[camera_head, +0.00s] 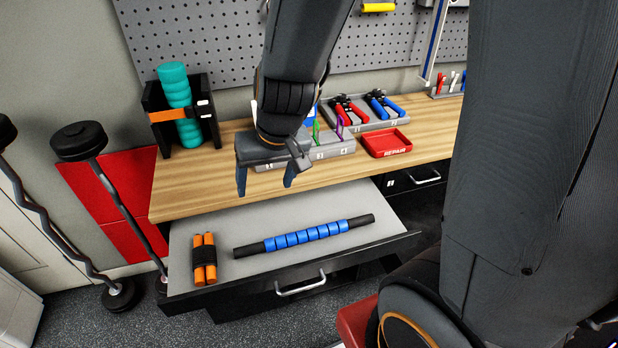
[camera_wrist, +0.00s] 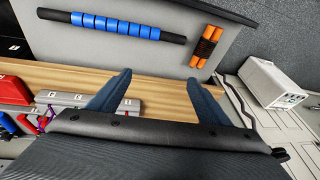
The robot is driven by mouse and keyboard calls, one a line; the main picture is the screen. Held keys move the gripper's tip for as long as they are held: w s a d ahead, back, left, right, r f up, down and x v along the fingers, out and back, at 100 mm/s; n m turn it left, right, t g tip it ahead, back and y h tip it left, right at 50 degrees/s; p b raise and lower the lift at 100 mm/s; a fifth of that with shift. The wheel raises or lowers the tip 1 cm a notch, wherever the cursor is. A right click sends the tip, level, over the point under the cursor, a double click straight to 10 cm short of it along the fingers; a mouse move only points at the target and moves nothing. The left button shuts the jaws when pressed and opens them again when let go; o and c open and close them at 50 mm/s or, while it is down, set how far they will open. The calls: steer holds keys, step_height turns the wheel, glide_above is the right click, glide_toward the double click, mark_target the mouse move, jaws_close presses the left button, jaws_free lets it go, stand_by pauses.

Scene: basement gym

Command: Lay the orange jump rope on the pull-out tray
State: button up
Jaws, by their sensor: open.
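The orange jump rope (camera_head: 210,260), two orange handles bound by a black band, lies on the left part of the grey pull-out tray (camera_head: 215,225). In the wrist view the rope (camera_wrist: 200,56) is at the upper right on the tray (camera_wrist: 130,58). My gripper (camera_head: 265,186) is open and empty, fingers pointing down, over the front part of the wooden bench, behind and above the tray. It is apart from the rope. In the wrist view its two fingers (camera_wrist: 158,78) are spread with nothing between them.
A blue and black massage stick (camera_head: 305,236) lies on the tray right of the rope. On the bench (camera_head: 195,185) stand a teal roller in a black holder (camera_head: 180,110), a grey slotted block (camera_head: 330,150), a red REPAIR tray (camera_head: 386,142) and a grip-tool tray (camera_head: 375,122).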

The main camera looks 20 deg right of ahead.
steer(key=s+d+r+h, duration=0.1)
steer(key=s+d, duration=0.3)
steer(key=d, duration=0.4)
steer(key=shift+s+d+r+g, duration=0.15)
steer(key=shift+r+g, duration=0.05)
steer(key=shift+g, duration=0.2)
step_height(320, 180, down, 11)
steer(key=g+b, duration=0.1)
steer(key=b, duration=0.8)
steer(key=shift+r, duration=0.15)
